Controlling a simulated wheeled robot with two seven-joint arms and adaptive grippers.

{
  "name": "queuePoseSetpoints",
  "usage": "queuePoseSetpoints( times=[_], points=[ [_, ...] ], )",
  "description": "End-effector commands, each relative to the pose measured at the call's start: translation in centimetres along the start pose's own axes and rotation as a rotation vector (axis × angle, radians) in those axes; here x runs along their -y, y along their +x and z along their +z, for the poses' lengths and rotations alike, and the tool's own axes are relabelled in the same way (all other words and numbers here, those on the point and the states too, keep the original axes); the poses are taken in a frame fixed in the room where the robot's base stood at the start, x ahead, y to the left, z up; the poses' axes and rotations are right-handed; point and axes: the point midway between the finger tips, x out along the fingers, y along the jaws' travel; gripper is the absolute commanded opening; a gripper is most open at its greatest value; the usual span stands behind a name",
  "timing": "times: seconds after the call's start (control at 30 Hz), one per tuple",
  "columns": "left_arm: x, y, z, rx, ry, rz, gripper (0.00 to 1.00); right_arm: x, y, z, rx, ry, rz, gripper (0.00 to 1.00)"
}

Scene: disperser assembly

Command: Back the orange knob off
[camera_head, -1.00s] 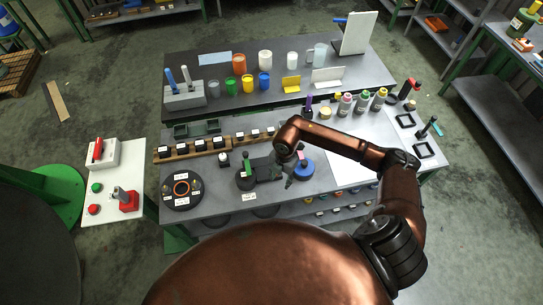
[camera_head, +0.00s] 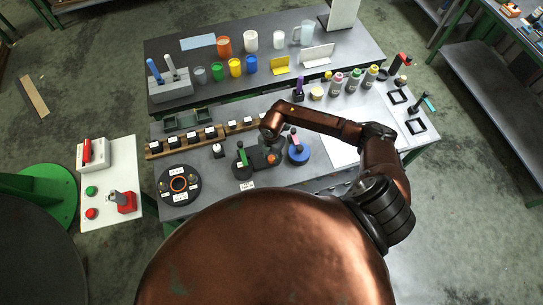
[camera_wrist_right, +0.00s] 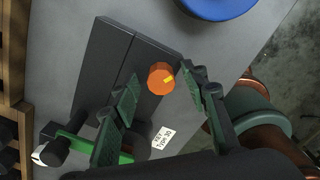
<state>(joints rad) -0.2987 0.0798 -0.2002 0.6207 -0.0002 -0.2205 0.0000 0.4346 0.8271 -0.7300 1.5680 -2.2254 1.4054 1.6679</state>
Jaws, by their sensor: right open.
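The orange knob (camera_wrist_right: 160,78) with a yellow mark sits on a dark grey block (camera_wrist_right: 112,50) in the right wrist view. In the head view the knob (camera_head: 272,158) is a small orange spot on the bench. My right gripper (camera_wrist_right: 158,72) is open. Its green-padded fingertips are on either side of the knob, with a visible gap; whether they are level with its height I cannot tell. In the head view the gripper itself is small and dark against the block. My left gripper is not in view.
A green-handled part (camera_head: 242,158) stands left of the block, and a blue round base (camera_head: 298,154) is close on its right. A round dark plate (camera_head: 180,200) lies farther left. A row of dark pieces in a wooden rack (camera_head: 180,144) is behind.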

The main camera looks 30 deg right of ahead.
Motion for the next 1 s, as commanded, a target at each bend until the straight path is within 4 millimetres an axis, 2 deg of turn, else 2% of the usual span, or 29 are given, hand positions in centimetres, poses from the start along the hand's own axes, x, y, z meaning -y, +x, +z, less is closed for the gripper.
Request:
queuePoseSetpoints(
  times=[0.27,0.87,1.0],
  points=[
    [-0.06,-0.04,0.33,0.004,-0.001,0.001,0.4,0.01,0.2,0.0,0.0,-0.001,0.0,0.41],
    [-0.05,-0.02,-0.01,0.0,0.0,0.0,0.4,0.02,0.18,0.01,0.0,-0.001,0.0,0.0],
    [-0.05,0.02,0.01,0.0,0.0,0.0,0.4,0.02,0.2,0.02,0.001,-0.004,0.0,0.0]
  ],
)
